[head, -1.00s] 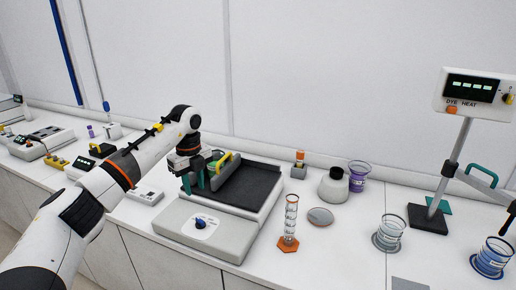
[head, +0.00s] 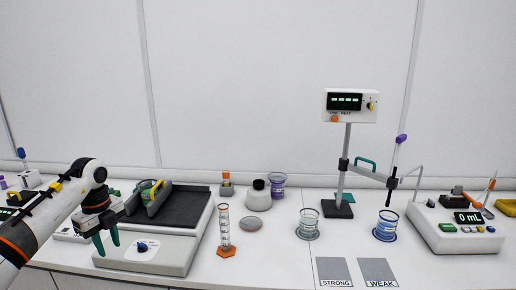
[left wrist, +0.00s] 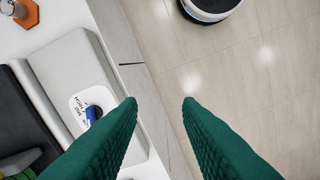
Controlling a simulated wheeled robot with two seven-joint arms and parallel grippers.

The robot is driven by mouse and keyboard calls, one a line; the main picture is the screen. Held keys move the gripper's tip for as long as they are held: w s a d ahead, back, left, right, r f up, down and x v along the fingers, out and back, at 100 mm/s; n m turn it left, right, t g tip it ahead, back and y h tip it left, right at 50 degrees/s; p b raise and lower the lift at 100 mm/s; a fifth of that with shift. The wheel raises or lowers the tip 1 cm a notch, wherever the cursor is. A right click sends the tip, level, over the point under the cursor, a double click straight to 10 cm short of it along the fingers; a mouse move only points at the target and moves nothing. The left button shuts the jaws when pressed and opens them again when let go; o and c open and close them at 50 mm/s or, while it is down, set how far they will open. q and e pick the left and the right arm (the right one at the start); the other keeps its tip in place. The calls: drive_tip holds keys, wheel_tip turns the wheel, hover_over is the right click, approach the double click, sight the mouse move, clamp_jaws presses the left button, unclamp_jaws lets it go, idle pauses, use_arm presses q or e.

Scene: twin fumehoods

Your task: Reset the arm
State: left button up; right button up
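My left arm comes in from the left in the head view. Its gripper (head: 107,243) hangs at the front left corner of the grey shaker device (head: 150,253), with green fingers pointing down. In the left wrist view the two green fingers (left wrist: 160,102) stand apart with nothing between them, over the counter's front edge and the floor. The device's blue knob (left wrist: 92,113) shows left of the fingers. My right gripper is not in view.
A green and yellow item (head: 150,190) sits on the device's dark platform (head: 185,207). A measuring cylinder (head: 225,232), beakers (head: 308,225) (head: 386,226), a stand (head: 344,165) and a 0 mL device (head: 455,228) stand to the right. STRONG (head: 335,270) and WEAK (head: 377,270) mats lie in front.

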use_arm(q)
drive_tip(key=d+f+t+h, duration=0.3)
drive_tip(key=d+f+h, duration=0.8)
drive_tip(key=d+f, duration=0.85)
wheel_tip(320, 180, down, 10)
drive_tip(key=s+d+n+t+h, duration=0.1)
drive_tip(key=s+d+n+t, duration=0.1)
drive_tip(key=n+t, duration=0.3)
drive_tip(key=s+a+f+n+t+y, duration=0.1)
drive_tip(key=s+a+f+n+y, duration=0.4)
drive_tip(key=s+f, duration=0.55)
drive_tip(key=s+a+f+n+y, duration=0.2)
drive_tip(key=s+f+n+y, duration=0.3)
drive_tip(key=s+f, duration=0.55)
drive_tip(key=s+f+n+g, duration=0.2)
drive_tip(key=s+f, duration=0.2)
drive_tip(key=s, duration=0.6)
drive_tip(key=s+f+n+g+y, duration=0.1)
drive_tip(key=s+f+n+g, duration=0.1)
drive_tip(key=s, duration=0.8)
drive_tip(key=s+f+n+g+y, duration=0.1)
drive_tip(key=s+f+g, duration=0.3)
drive_tip(key=s, duration=0.7)
wheel_tip(320, 180, down, 3)
drive_tip(key=shift+a+r+n, duration=0.15)
drive_tip(key=shift+a+n, duration=0.05)
drive_tip(key=shift+n, duration=0.2)
